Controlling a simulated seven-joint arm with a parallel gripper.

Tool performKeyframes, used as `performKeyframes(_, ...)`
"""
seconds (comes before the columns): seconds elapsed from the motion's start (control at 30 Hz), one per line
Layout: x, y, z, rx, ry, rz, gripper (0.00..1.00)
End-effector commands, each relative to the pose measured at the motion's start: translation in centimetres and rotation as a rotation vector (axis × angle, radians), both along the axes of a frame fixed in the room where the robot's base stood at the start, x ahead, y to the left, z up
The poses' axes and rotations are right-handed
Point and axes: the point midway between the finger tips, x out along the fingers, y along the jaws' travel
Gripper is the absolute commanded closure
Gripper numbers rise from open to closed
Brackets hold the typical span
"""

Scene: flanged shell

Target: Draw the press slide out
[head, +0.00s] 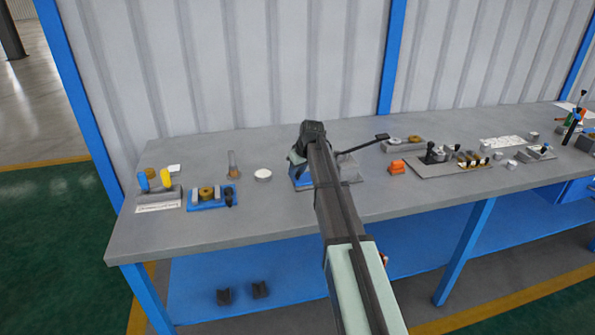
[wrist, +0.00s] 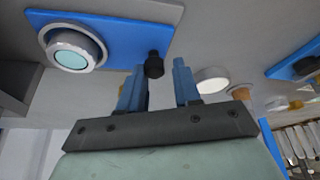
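The press fixture shows in the wrist view as a blue plate (wrist: 120,30) with a round metal ring (wrist: 97,47) around a pale teal disc (wrist: 70,58). A black knob (wrist: 154,64) stands at the plate's edge; I take it for the slide's handle. My gripper (wrist: 159,67) has two blue fingers, apart. The knob shows between their tips, closer to the left finger; contact cannot be told. In the head view my arm hides most of the fixture; part of its blue base (head: 303,183) shows.
A white round disc (head: 263,175) and an amber-coloured upright piece (head: 233,163) stand left of my arm. Further left is another blue fixture (head: 224,199). The bench front is mostly clear.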

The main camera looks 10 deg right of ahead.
Motion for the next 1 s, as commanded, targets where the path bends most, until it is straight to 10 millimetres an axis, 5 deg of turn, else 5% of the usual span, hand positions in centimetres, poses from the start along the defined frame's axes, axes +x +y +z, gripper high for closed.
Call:
performKeyframes(0.33,-0.6,-0.4,1.4,-0.002,-0.002,-0.002,0.68)
performKeyframes(1.0,-4.5,-1.9,11.7,0.0,-0.001,0.0,0.68)
